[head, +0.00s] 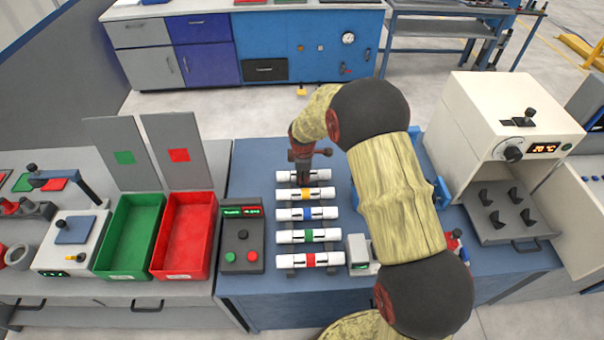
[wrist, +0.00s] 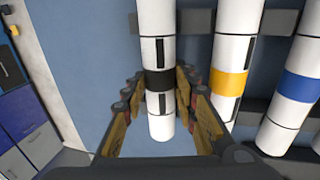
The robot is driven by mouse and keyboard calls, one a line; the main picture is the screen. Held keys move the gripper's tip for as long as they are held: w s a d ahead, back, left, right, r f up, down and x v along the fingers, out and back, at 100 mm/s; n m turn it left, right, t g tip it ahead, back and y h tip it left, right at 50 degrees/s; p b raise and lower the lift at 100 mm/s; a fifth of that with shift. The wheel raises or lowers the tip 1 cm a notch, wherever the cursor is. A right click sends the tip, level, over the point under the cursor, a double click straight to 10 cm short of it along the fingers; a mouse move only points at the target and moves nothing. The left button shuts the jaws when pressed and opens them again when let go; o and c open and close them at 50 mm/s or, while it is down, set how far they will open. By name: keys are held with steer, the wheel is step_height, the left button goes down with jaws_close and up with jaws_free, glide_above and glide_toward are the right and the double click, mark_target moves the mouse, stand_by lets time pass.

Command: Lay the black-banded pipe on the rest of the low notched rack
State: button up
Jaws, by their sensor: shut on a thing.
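The black-banded pipe (wrist: 157,45) is white with a black band, and my gripper (wrist: 160,82) is shut around it at the band in the wrist view. In the head view my gripper (head: 302,168) points down onto this pipe (head: 320,175), at the far end of a row of pipes. The yellow-banded pipe (head: 325,193) lies parallel beside it. Dark rack bars (wrist: 197,21) run under the row in the wrist view. The black-banded pipe lines up with the row; I cannot tell whether it bears on the bars.
Blue-banded (head: 325,213), green-banded (head: 328,235) and red-banded (head: 330,259) pipes continue the row nearer me. A button box (head: 242,240) and red (head: 185,235) and green (head: 130,235) bins stand left. A white oven-like machine (head: 500,120) stands right. My arm hides part of the bench.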

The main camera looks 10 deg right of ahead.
steer(key=o, duration=1.2)
steer(key=shift+c, duration=0.2)
steer(key=shift+o, duration=0.5)
steer(key=v, duration=1.2)
